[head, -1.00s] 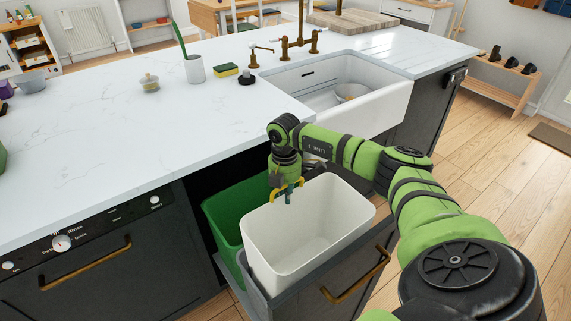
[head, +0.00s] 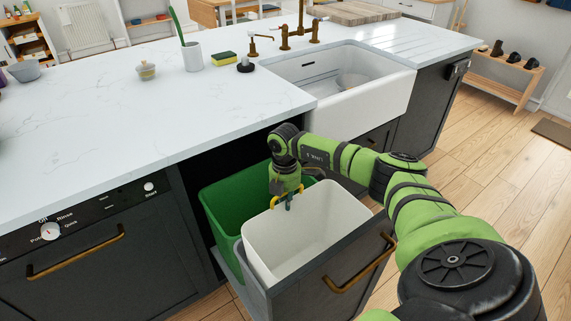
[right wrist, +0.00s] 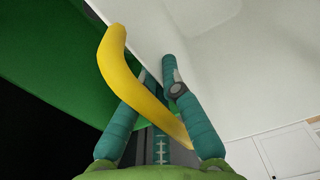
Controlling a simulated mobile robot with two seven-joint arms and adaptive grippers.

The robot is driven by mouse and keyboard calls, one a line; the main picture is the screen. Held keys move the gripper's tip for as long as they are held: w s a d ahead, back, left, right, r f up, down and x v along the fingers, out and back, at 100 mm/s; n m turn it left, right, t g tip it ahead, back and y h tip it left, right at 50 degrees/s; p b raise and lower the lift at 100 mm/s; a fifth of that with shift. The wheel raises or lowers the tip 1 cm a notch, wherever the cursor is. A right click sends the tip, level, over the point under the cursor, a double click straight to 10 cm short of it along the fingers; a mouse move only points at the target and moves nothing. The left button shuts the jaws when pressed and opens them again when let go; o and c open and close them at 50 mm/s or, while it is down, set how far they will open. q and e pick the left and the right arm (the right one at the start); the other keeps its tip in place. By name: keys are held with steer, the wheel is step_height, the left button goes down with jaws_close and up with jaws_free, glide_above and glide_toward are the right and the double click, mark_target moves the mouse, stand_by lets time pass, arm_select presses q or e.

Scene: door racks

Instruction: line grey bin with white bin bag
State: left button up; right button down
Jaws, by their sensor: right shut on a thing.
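The white bin bag (head: 315,222) stands open, like a stiff box, inside the grey bin (head: 253,272) in the pulled-out drawer. Its rim stands above the grey bin's edge, and its inside looks empty. My right gripper (head: 288,203) points down at the bag's far left rim and is shut there at a curved yellow piece (right wrist: 125,72), which looks like the bag's handle. In the right wrist view the white bag (right wrist: 215,60) lies beyond the fingers. The grip itself is partly hidden. My left gripper is out of view.
A green bin (head: 222,205) stands behind the grey one in the drawer. The drawer front (head: 345,275) has a brass handle. The white countertop (head: 130,120) overhangs the bins' far side. A dishwasher (head: 95,245) is at left and a sink (head: 360,95) behind my right arm.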

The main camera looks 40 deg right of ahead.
steer(key=shift+f+b, duration=2.3)
steer(key=shift+f, duration=1.4)
steer(key=c, duration=1.3)
jaws_free()
steer(key=shift+c, duration=0.2)
step_height(320, 180, up, 20)
steer(key=p, duration=1.9)
glide_above(286, 218)
steer(key=shift+w+d, duration=0.15)
steer(key=shift+w, duration=0.1)
